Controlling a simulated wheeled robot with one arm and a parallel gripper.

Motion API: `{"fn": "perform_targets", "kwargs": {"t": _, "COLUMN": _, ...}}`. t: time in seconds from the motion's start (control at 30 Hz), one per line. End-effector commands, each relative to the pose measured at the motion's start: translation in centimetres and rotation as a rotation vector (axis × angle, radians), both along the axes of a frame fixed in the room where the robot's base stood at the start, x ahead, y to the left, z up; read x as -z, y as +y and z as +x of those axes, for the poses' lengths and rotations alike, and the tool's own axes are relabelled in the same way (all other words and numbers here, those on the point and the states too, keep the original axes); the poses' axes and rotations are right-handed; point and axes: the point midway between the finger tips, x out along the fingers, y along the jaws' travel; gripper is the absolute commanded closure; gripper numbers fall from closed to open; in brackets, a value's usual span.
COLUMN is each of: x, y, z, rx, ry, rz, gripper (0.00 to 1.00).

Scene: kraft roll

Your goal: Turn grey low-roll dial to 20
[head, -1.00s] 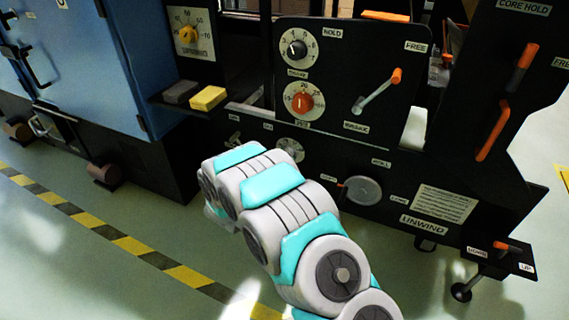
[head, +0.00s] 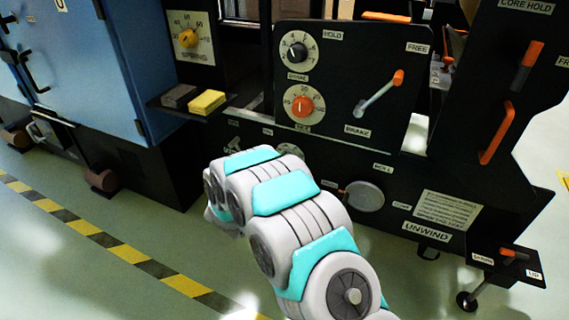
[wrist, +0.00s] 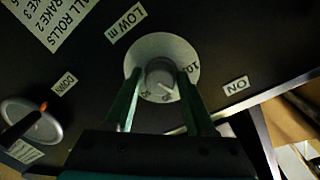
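The grey low-roll dial (wrist: 160,72) has a grey knob with a white pointer mark on a pale round scale plate, below a "LOW" label in the wrist view. Its pointer faces the lower right of the knob; the scale numbers are too small to read surely. My gripper (wrist: 159,78) is open, with one green finger on each side of the knob. The fingertips reach over the plate; I cannot tell whether they touch the knob. In the head view the dial (head: 291,149) is mostly hidden behind my arm, and my gripper is hidden too.
On the black panel are a black-knob dial (head: 294,51), an orange-knob dial (head: 302,104) and an orange-tipped lever (head: 380,93). A round grey disc (head: 364,196) sits lower right. Yellow and grey blocks lie on a ledge at left. The floor in front is clear.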

Motion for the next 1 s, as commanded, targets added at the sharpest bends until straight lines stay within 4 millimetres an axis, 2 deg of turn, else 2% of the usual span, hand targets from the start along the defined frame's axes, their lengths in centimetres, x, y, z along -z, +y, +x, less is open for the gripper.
{"fn": "perform_targets", "kwargs": {"t": 0.03, "x": 0.0, "y": 0.0, "z": 0.0, "rx": 0.0, "ry": 0.0, "rz": 0.0, "gripper": 0.38}}
{"fn": "perform_targets", "kwargs": {"t": 0.17, "x": 0.0, "y": 0.0, "z": 0.0, "rx": -0.001, "ry": -0.001, "rz": 0.0, "gripper": 0.24}}
{"fn": "perform_targets", "kwargs": {"t": 0.47, "x": 0.0, "y": 0.2, "z": -0.2, "rx": -0.002, "ry": 0.0, "rz": -0.001, "gripper": 0.23}}
{"fn": "perform_targets", "kwargs": {"t": 0.57, "x": -0.1, "y": 0.7, "z": -1.0, "rx": -0.004, "ry": 0.0, "rz": 0.0, "gripper": 0.23}}
{"fn": "perform_targets", "kwargs": {"t": 0.8, "x": -0.3, "y": 2.0, "z": -4.5, "rx": -0.004, "ry": 0.002, "rz": -0.001, "gripper": 0.23}}
{"fn": "perform_targets", "kwargs": {"t": 1.0, "x": -0.4, "y": 2.8, "z": -6.5, "rx": -0.002, "ry": 0.0, "rz": 0.001, "gripper": 0.23}}
